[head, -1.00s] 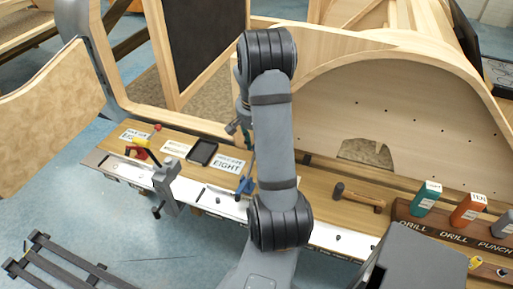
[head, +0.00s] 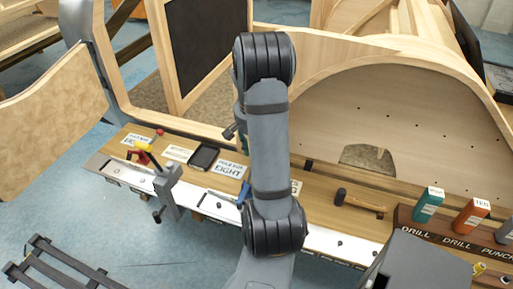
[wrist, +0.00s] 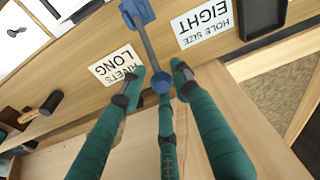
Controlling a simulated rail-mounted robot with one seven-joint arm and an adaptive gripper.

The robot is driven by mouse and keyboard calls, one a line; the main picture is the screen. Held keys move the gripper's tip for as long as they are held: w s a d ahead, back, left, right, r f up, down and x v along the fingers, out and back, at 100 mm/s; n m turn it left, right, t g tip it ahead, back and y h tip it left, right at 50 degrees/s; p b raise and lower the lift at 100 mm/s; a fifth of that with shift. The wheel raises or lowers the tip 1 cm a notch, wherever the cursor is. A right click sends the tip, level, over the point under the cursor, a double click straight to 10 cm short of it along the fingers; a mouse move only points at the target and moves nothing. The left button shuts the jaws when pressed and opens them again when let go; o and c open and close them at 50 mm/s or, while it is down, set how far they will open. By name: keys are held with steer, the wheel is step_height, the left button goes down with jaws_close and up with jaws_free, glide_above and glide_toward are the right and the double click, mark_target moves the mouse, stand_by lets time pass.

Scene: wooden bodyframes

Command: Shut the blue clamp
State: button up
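In the head view, the blue clamp (head: 243,193) shows only partly, at the bench's white front strip beside my arm. In the head view my arm hides most of the gripper.
A hole-size card (wrist: 205,22) and a rivets card (wrist: 116,65) lie near the clamp. A hammer (head: 358,203) lies right. The curved wooden frame (head: 400,120) stands behind.

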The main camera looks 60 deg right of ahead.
steer(key=o, duration=0.4)
steer(key=shift+a+f, duration=0.35)
steer(key=shift+a, duration=0.2)
steer(key=shift+o, duration=0.2)
steer(key=shift+s+d+r, duration=0.1)
steer(key=shift+d+r, duration=0.05)
steer(key=shift+r, duration=0.15)
step_height(320, 180, up, 12)
steer(key=a, duration=0.1)
steer(key=shift+s+a+f, duration=0.15)
steer(key=shift+a+f, duration=0.05)
steer(key=shift+a, duration=0.05)
steer(key=f, duration=0.4)
steer(key=d+f, duration=0.1)
steer(key=f, duration=0.7)
steer(key=shift+d, duration=0.45)
